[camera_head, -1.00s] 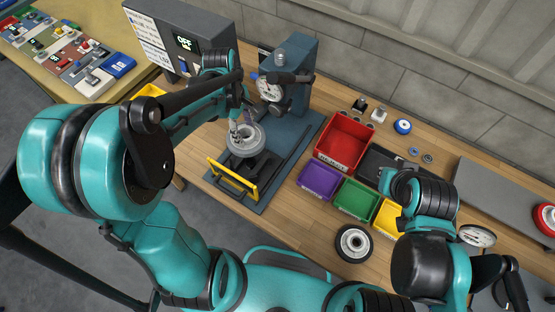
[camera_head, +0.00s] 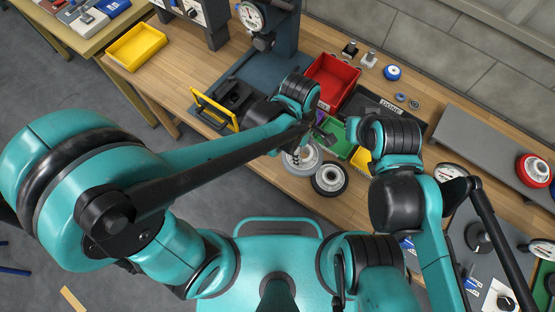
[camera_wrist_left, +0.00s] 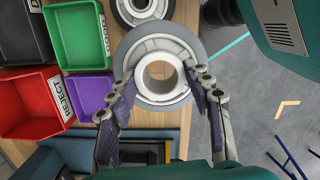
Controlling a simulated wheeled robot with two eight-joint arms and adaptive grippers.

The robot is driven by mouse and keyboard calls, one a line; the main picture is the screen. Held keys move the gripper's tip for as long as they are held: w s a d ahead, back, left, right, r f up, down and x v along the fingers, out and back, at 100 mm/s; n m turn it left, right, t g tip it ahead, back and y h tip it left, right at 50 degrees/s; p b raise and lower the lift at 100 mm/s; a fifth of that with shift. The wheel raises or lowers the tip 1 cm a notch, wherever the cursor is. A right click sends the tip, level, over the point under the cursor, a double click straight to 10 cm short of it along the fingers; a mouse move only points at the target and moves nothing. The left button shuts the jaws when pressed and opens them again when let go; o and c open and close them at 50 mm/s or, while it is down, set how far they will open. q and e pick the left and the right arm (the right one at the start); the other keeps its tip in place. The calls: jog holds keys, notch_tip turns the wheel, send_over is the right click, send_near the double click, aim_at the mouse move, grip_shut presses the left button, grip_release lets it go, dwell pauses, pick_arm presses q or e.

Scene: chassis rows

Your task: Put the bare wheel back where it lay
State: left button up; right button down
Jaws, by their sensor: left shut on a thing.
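The bare wheel (camera_head: 301,160), grey with a pale hub and an open centre, is in my left gripper (camera_head: 303,146). In the left wrist view the two fingers (camera_wrist_left: 157,100) reach either side of the wheel (camera_wrist_left: 158,45), shut on it. It is over the front edge of the bench, beside the black-tyred wheel (camera_head: 329,178), and partly covers that wheel (camera_wrist_left: 140,8) in the left wrist view. I cannot tell whether the held wheel touches the bench. My right arm is over the bench at the right; its fingers are hidden.
Behind the wheels stand red (camera_head: 333,82), green (camera_head: 340,137) and yellow (camera_head: 362,160) bins, with a purple bin (camera_wrist_left: 90,97) beside the green one. A grey board (camera_head: 490,120) lies at right.

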pick_arm(q)
jog(key=w+a+f+b, duration=0.2)
jog(key=f+b, duration=0.1)
jog(key=f, duration=0.1)
jog(key=w+a+f+b, duration=0.2)
jog(key=w+f+b, duration=0.1)
jog(key=w+a+f+b, duration=0.2)
jog(key=a+f+b, duration=0.1)
jog(key=f, duration=0.1)
jog(key=shift+w+f, duration=0.15)
jog(key=shift+f, duration=0.2)
jog(key=shift+r, duration=0.1)
jog(key=o, duration=1.5)
